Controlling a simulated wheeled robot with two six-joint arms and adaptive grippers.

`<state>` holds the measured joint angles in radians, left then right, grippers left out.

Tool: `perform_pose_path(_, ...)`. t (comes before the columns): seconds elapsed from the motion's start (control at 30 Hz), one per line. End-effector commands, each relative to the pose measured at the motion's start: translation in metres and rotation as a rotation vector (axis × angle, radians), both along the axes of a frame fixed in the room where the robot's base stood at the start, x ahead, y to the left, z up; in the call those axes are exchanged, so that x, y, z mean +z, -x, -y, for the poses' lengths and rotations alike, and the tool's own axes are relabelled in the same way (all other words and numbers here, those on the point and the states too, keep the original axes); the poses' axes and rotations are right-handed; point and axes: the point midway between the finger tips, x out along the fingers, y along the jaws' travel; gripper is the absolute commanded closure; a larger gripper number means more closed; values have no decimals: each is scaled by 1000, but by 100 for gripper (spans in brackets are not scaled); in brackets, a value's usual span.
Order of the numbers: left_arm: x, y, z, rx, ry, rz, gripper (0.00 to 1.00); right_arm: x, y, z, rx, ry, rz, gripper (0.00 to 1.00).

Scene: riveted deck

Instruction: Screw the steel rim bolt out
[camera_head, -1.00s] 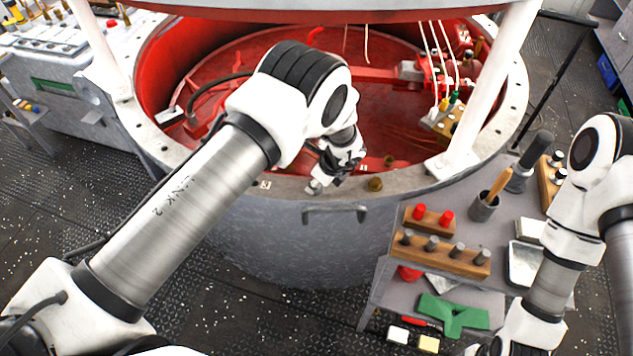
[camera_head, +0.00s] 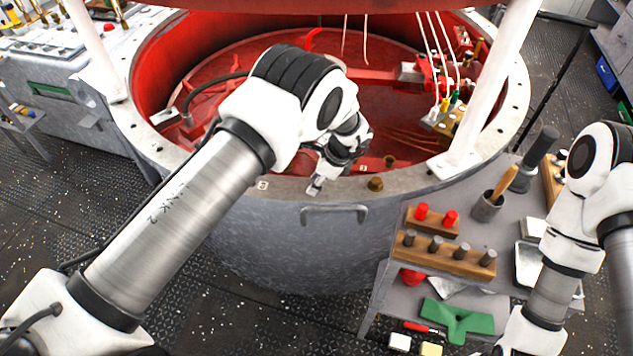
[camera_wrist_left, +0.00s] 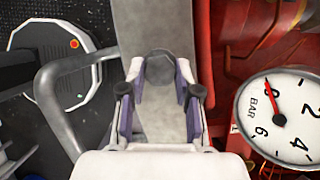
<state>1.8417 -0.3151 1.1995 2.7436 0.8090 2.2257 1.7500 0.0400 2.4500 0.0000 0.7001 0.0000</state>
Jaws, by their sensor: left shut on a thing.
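The steel rim bolt (camera_wrist_left: 160,66) shows as a grey head on the vessel's pale rim (camera_wrist_left: 153,25) in the left wrist view. My left gripper (camera_wrist_left: 160,80) is shut on it, with one finger on each side. In the head view my left gripper (camera_head: 315,187) points down at the near rim, and the bolt there is mostly hidden by it. I cannot tell how far the bolt stands out of its hole. My right arm comes in from the right over the cart, and its gripper is outside the picture.
A brass-coloured bolt (camera_head: 375,184) stands on the rim just right of my left gripper. A grey handle (camera_head: 334,214) sits on the vessel wall below. A pressure gauge (camera_wrist_left: 281,117) is close by. The cart at the right holds a wooden peg block (camera_head: 443,256) and a green holder (camera_head: 457,320).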

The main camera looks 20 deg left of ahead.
Motion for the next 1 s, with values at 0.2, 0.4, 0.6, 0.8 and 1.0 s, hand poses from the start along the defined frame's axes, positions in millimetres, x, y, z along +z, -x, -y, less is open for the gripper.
perform_pose_path(0.2, -4, 4, -1, 2, -2, -9, 54, 0, 0, 0, 0, 0, 0, 50)
perform_pose_path(0.4, -2, 2, -1, 0, -1, -5, 43, 0, 0, 0, 0, 0, 0, 50)
perform_pose_path(0.6, 4, 1, 2, -1, -1, -1, 43, 0, 0, 0, 0, 0, 0, 50)
perform_pose_path(0.8, 39, -1, 16, -1, -1, -1, 43, 0, 0, 0, 0, 0, 0, 50)
perform_pose_path(1.0, 64, -1, 25, -1, -6, -4, 43, 0, 0, 0, 0, 0, 0, 50)
